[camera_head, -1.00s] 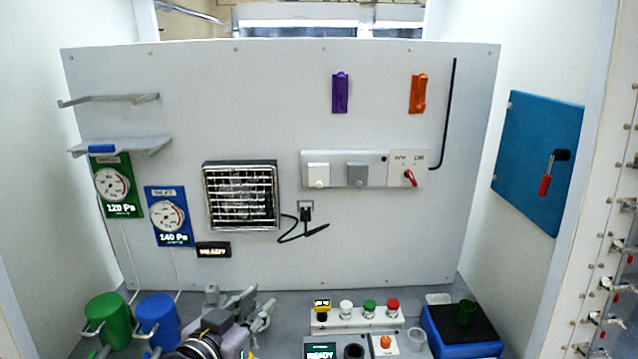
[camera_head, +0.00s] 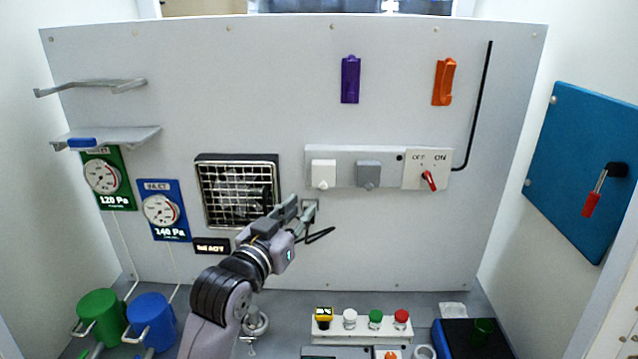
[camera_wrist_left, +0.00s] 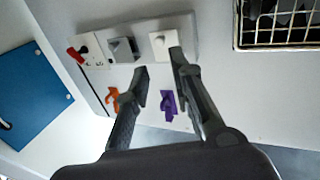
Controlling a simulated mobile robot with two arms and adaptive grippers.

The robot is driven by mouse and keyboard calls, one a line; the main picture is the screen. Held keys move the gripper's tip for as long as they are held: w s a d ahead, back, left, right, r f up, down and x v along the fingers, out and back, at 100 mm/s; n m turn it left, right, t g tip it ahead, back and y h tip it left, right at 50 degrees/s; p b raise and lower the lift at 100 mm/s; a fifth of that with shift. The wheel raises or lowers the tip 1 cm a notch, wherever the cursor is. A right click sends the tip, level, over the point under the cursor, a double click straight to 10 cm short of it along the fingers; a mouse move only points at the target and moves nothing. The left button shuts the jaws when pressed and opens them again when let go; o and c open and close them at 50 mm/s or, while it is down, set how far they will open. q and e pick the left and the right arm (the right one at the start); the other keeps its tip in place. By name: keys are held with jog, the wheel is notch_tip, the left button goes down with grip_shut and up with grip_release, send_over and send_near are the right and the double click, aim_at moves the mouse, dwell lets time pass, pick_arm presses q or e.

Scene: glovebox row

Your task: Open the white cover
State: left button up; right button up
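The white cover (camera_head: 323,174) is a small square flap with a round knob at its lower edge. It sits closed at the left end of a pale strip on the back wall, left of the grey cover (camera_head: 368,174). My left gripper (camera_head: 299,208) is below and left of the white cover, apart from it. In the left wrist view the white cover (camera_wrist_left: 163,44) shows just beyond the tips of my left gripper (camera_wrist_left: 160,66), whose fingers are spread with nothing between them. My right gripper is not in view.
A switch with a red handle (camera_head: 429,181) is at the strip's right end. Purple (camera_head: 350,79) and orange (camera_head: 444,82) hooks are above. The wall under the strip's right part is clear.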

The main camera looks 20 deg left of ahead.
aim_at(322, 187)
pick_arm(q)
jog(key=w+p, duration=0.1)
jog(key=w, duration=0.4)
jog(key=w+d+p, duration=0.1)
jog(key=w, duration=0.2)
jog(key=shift+w+p, duration=0.15)
jog(key=shift+p, duration=0.15)
jog(key=shift+w, duration=0.7)
jog(key=c, duration=0.4)
jog(key=shift+f, duration=0.1)
grip_shut()
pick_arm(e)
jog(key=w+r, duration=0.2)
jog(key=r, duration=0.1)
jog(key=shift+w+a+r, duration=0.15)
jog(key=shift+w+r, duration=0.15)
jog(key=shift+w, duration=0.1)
